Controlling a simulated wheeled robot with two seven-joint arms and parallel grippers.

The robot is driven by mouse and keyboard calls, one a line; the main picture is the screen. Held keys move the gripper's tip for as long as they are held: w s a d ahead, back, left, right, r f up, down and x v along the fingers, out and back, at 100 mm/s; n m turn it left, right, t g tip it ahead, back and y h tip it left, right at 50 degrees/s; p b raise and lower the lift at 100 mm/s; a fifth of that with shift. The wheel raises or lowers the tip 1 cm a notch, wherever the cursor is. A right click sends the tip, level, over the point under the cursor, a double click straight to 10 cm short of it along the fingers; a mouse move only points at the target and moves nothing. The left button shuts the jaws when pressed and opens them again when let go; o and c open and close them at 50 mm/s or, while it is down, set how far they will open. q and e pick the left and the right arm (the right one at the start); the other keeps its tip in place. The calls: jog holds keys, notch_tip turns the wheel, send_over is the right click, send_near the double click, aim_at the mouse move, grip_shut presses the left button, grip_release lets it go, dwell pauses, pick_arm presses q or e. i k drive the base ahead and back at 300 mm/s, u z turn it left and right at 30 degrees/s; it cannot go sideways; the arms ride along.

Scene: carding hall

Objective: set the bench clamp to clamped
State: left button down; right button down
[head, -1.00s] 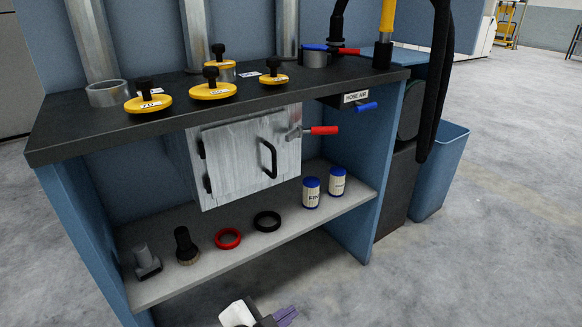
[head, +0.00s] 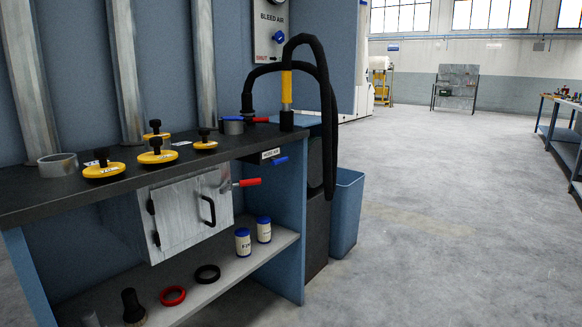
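No part is clearly labelled as the bench clamp. A red-handled lever (head: 246,182) sticks out to the right beside the grey cabinet door (head: 190,215) under the bench top. On the bench top (head: 60,195), a short grey cylinder (head: 233,126) stands with a blue and a red handle (head: 258,120) at its top. I cannot tell which of these is the clamp, or its setting. Neither of my grippers is in view.
Yellow discs with black knobs (head: 157,157) and a grey ring (head: 58,167) are on the bench. A blue valve handle (head: 280,160) is under its front edge. A blue bin (head: 346,212) stands right; floor beyond is clear.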

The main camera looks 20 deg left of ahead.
aim_at(228, 187)
jog(key=z, duration=0.4)
jog(key=i, duration=1.25)
jog(key=u, duration=0.1)
